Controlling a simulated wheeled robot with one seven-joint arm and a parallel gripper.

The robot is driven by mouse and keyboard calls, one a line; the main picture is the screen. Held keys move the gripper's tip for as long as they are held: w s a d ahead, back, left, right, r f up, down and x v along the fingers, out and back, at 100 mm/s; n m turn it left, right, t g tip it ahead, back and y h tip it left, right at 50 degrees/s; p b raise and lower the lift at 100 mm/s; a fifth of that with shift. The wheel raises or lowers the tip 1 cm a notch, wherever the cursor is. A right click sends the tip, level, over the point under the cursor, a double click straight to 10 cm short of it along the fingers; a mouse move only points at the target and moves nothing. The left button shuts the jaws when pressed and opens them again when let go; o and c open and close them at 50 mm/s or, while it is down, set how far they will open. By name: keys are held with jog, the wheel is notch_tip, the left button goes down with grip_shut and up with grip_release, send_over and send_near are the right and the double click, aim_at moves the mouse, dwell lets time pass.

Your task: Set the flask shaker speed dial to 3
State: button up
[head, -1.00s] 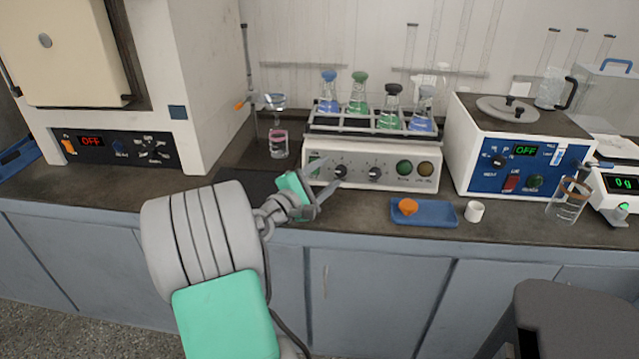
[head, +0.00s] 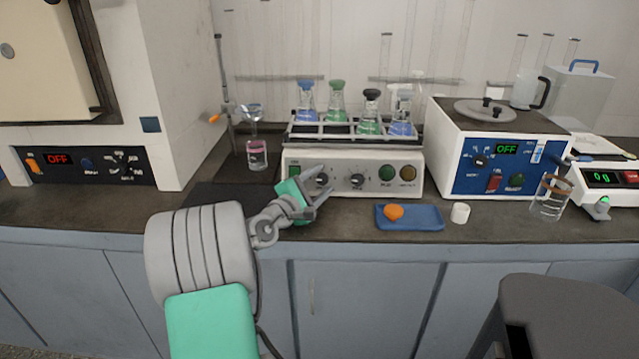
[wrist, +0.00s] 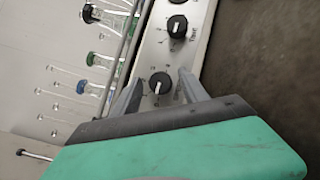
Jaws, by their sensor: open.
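The flask shaker (head: 405,160) is a white box carrying a rack of stoppered flasks. Its front panel has two black dials. The left dial (head: 322,180) is partly covered by my gripper (head: 327,177), which is open in front of it. In the wrist view, this dial (wrist: 160,84) sits between the two open fingers (wrist: 160,78), apparently untouched, with a white pointer mark. Small marks surround it, too small to read. The right dial (head: 357,181) also shows in the wrist view (wrist: 177,27), with a label beside it that I cannot read surely.
A blue tray (head: 425,224) with an orange item and a white cup (head: 460,212) stand in front on the right. A blue-panelled machine (head: 500,150) is right of the shaker. A glass with pink liquid (head: 257,155) stands to the left.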

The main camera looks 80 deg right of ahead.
grip_shut()
dwell(0.4)
